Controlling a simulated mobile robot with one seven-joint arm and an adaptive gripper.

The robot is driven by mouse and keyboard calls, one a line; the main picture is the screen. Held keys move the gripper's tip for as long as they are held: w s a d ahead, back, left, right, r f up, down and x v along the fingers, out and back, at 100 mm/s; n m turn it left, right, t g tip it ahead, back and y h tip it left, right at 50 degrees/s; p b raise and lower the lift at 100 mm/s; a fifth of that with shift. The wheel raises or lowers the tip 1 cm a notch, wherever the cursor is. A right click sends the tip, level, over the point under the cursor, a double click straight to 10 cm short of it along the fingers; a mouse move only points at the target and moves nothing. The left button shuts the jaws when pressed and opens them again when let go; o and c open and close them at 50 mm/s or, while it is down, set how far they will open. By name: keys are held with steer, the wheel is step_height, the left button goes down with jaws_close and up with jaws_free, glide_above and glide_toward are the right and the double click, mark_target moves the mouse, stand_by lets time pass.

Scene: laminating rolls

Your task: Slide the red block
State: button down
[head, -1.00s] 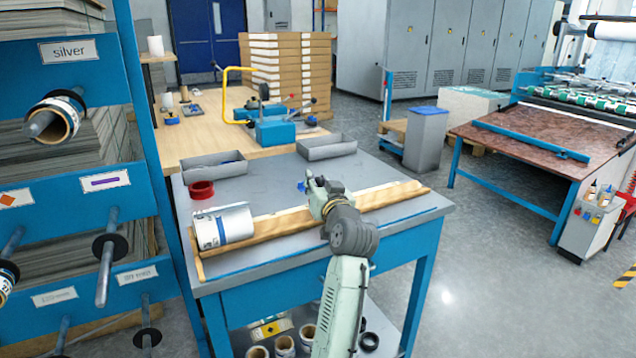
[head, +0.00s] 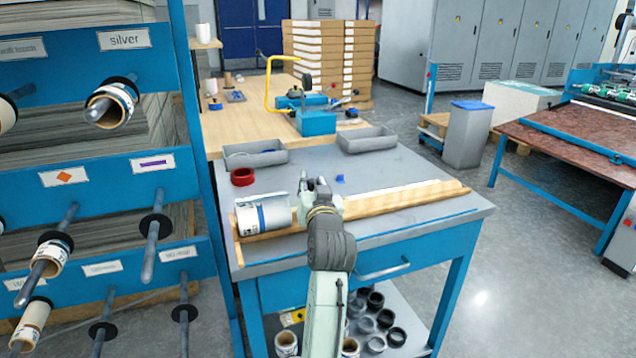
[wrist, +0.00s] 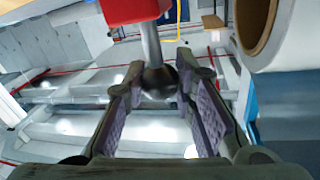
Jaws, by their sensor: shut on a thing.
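In the wrist view, a red block (wrist: 132,10) shows at the top edge, partly cut off. A metal rod runs down from it to a dark ball knob (wrist: 158,81). My gripper (wrist: 160,72) has its two padded fingers on either side of this knob, closed on it. In the head view, my gripper (head: 320,184) is over the grey table (head: 400,165), just right of a white roll (head: 264,214). The red block cannot be made out there; my gripper and arm cover that spot.
A long wooden strip (head: 410,202) lies along the table front, the white roll at its left end. A red ring (head: 243,177), a small blue piece (head: 340,178) and grey trays (head: 367,140) lie behind. A blue rack (head: 130,180) with protruding rods stands left.

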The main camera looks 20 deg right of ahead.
steer(key=c, duration=1.3)
jaws_free()
steer(key=s+a, duration=0.2)
steer(key=s, duration=0.9)
steer(key=shift+s+a, duration=0.15)
steer(key=shift+s, duration=0.25)
steer(key=shift+c, duration=0.2)
